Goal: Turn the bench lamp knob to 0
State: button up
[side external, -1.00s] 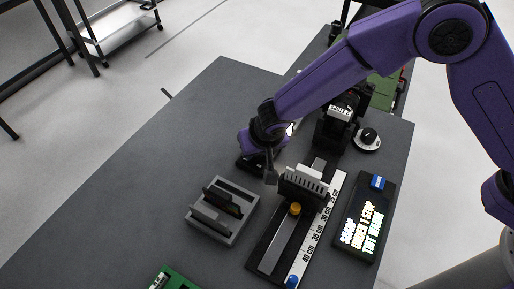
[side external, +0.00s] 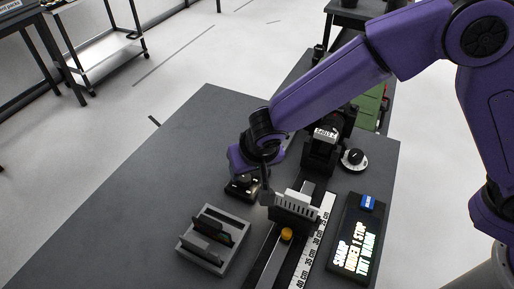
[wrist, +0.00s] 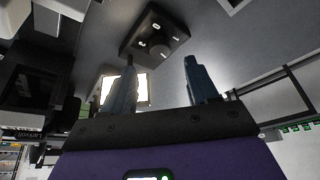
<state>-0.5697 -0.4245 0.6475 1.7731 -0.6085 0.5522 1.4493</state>
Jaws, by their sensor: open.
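In the wrist view, a black box with a round black knob (wrist: 161,46) and small white marks around it lies beyond my fingertips. My gripper (wrist: 160,63) is open, with a finger on each side of an empty gap and the knob a little beyond that gap. In the side view my gripper (side external: 240,172) is low over a small dark box (side external: 241,189), which seems to be the same one; its knob is largely hidden there. A bright lit panel (wrist: 143,92) shows behind the left finger. I cannot read the knob's setting.
A grey rack (side external: 229,252) with upright cards stands in front of my gripper. A slide rail with a white ruler (side external: 314,247) and a lit text display (side external: 356,240) are to the right. Another black knob on a white dial (side external: 354,159) sits farther back. The left tabletop is clear.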

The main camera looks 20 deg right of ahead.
jog(key=v, duration=1.1)
jog(key=shift+a, duration=0.1)
jog(key=m+h, duration=0.2)
jog(key=m, duration=0.1)
send_near(245, 178)
jog(key=x, duration=0.8)
jog(key=shift+f, duration=0.2)
